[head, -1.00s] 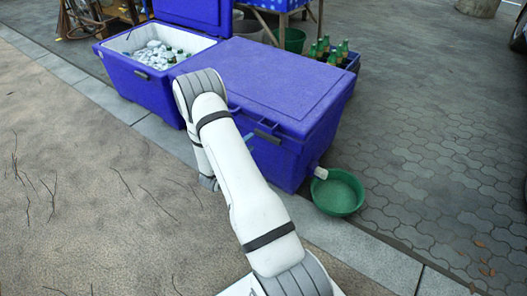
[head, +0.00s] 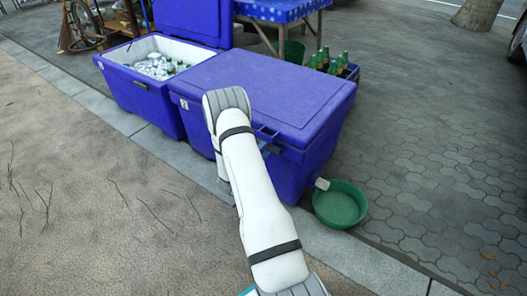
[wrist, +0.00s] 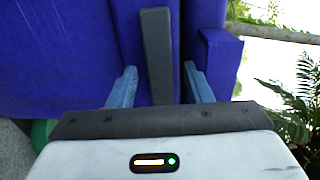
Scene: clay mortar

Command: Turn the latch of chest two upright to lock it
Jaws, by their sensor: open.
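The closed blue chest (head: 300,85) with a small white tag on its front left is in the middle of the head view; the tag seems to read 2. Its dark latch bar (wrist: 157,55) is in the wrist view, lying parallel to the lid seam, so it is sideways rather than upright. My gripper (wrist: 158,80) is open, with one blue finger on each side of the bar and visible gaps to both. In the head view my arm hides most of the gripper; a dark piece (head: 267,133) shows at the chest's front edge beside the arm.
An open blue chest (head: 125,85) with ice and bottles stands to the left. A green basin (head: 340,204) sits on the ground by the closed chest's right corner. A crate of green bottles (head: 335,66) and a blue-clothed table (head: 282,9) are behind. Paving at right is clear.

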